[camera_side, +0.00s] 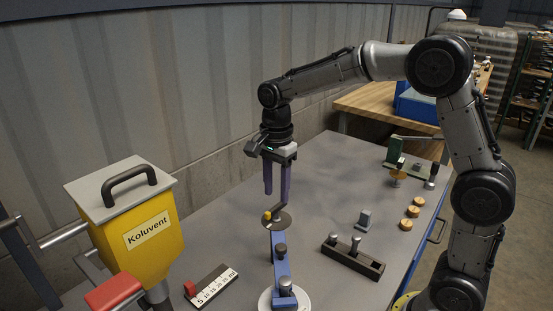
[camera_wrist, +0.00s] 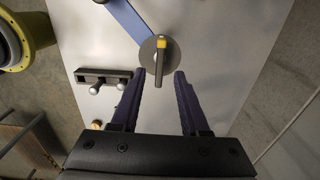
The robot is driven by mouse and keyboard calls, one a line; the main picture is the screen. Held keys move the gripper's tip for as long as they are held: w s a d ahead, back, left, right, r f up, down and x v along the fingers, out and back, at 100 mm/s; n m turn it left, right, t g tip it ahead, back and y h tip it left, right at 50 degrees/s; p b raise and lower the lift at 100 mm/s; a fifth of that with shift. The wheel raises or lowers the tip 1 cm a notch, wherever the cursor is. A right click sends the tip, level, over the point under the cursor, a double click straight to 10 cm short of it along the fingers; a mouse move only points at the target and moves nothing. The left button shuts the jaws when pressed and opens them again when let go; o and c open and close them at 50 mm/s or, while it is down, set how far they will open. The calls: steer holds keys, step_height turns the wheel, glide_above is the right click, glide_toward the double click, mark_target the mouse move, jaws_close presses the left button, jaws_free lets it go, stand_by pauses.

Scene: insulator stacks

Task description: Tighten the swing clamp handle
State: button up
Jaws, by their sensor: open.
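A dark lever with a yellow end, which looks like the swing clamp handle (camera_side: 267,215), sits on a round grey disc (camera_side: 285,223) at the far end of a blue bar (camera_side: 281,256). In the wrist view the handle (camera_wrist: 161,62) points down the picture, yellow end at the top, on the disc (camera_wrist: 147,54). My gripper (camera_side: 276,198) is open and points down over the disc, its fingertips close above the handle. In the wrist view the gripper (camera_wrist: 160,73) has one finger on each side of the handle's lower end, with gaps on both sides. Nothing is held.
A dark block with two pegs (camera_side: 352,258) stands right of the bar. A small grey block (camera_side: 364,219), several wooden discs (camera_side: 406,224) and a green fixture (camera_side: 394,152) are farther right. A yellow hopper (camera_side: 145,235) and a scale block (camera_side: 213,286) are left. The bench behind is clear.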

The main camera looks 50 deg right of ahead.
mark_target(277, 206)
step_height(277, 206, up, 10)
steer(key=shift+r, duration=0.15)
stand_by(0.3)
steer(key=s+r+n+t, duration=0.3)
steer(key=s+r+n, duration=0.15)
steer(key=s, duration=1.05)
steer(key=s+f+n+t, duration=0.2)
steer(key=s+f+n, duration=0.6)
steer(key=n, duration=0.5)
step_height(277, 206, down, 2)
steer(key=shift+s+f+n+t, duration=0.1)
steer(key=shift+s+n+t, duration=0.2)
steer(key=shift+n, duration=0.05)
